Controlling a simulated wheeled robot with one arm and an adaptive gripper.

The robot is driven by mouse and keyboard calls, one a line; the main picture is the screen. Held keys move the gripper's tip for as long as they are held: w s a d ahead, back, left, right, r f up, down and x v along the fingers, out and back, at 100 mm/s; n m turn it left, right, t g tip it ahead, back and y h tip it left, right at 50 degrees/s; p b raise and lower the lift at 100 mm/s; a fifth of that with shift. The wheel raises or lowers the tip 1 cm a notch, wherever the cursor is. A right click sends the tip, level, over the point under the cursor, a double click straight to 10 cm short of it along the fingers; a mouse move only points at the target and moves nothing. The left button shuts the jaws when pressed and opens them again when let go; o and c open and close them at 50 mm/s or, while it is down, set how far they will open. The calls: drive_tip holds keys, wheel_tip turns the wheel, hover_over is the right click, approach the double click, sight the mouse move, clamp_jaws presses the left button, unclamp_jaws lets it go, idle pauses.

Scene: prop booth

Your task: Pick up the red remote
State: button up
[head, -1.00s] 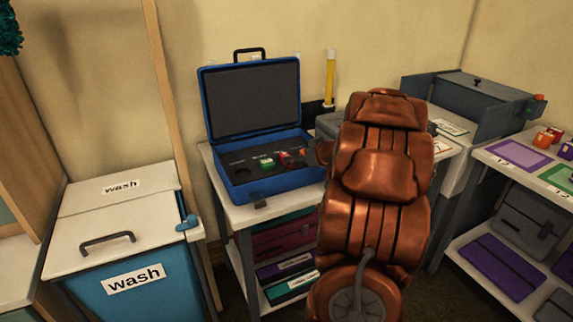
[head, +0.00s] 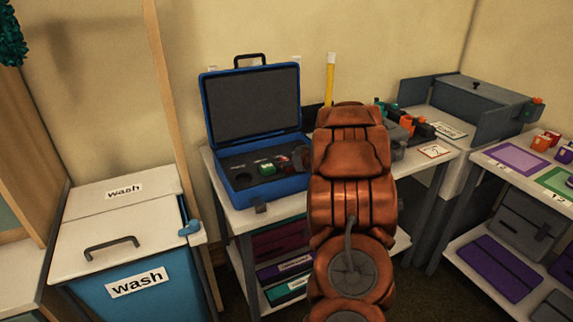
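A small red item (head: 283,161), which may be the red remote, sits in the open blue case (head: 278,190) on the white table. It is small and partly hidden, so I cannot make out its shape. A green item (head: 265,167) lies just left of it in the dark insert. My copper arm stands in front of the case's right end. A dark grey part, likely of my gripper (head: 302,157), shows at the arm's left edge, close to the red item. The fingertips are mostly hidden, and I cannot see whether they hold anything.
Several orange, teal and dark items (head: 410,122) stand on the table right of my arm. A grey bin (head: 470,105) stands behind them. A blue wash bin (head: 150,285) is at left. The raised case lid (head: 252,103) rises behind the insert.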

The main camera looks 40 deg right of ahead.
drive_tip(key=shift+f, duration=0.1)
drive_tip(key=c, duration=1.3)
